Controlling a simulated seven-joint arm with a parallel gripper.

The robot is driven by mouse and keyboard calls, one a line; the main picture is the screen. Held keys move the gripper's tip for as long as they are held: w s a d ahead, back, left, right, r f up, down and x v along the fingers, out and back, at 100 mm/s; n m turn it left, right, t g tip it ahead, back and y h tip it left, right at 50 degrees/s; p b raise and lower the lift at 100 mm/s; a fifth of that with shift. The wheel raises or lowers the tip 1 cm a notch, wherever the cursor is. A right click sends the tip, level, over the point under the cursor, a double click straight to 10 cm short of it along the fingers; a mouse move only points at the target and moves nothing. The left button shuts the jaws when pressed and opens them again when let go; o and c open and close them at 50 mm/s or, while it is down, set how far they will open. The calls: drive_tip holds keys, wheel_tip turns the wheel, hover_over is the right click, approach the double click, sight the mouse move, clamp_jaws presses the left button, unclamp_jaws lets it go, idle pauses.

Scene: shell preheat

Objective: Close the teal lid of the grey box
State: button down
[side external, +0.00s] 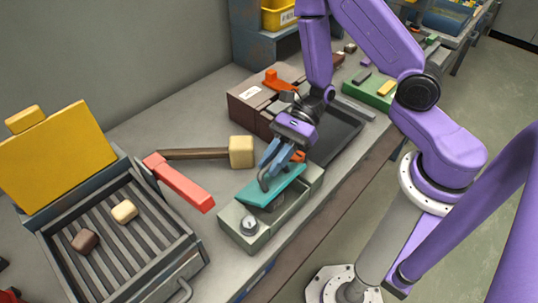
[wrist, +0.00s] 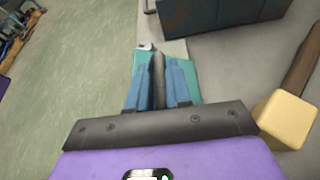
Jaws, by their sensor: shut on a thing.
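The grey box (side external: 240,237) sits near the front edge of the bench, with a round dial on its near end. Its teal lid (side external: 280,192) is over the box but raised and tilted, with a dark gap and part of the interior showing below it. My gripper (side external: 269,172) has its blue fingers shut on the dark handle of the lid. In the wrist view, my gripper (wrist: 159,66) has a finger on each side of the dark handle (wrist: 158,82), and the teal lid (wrist: 193,80) shows around them. The fingers hide part of the lid.
A wooden mallet (side external: 241,152) and a red bar (side external: 180,182) lie left of the box. A slatted grill (side external: 180,255) with an upright yellow panel (side external: 60,150) stands further left. A dark tray (side external: 335,132) and a brown case (side external: 247,108) lie behind the box.

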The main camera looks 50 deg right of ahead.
drive_tip(key=shift+s+d+f+n+t, duration=0.1)
drive_tip(key=shift+s+f+n+t, duration=0.75)
drive_tip(key=shift+s, duration=0.3)
drive_tip(key=shift+s+f, duration=1.45)
drive_tip(key=shift+f, duration=0.1)
drive_tip(key=shift+s, duration=0.1)
drive_tip(key=c, duration=1.1)
unclamp_jaws()
drive_tip(key=shift+g, duration=0.25)
drive_tip(key=shift+r, duration=0.15)
drive_tip(key=d, duration=1.3)
drive_tip(key=shift+s+r, duration=0.15)
drive_tip(key=shift+s, duration=0.25)
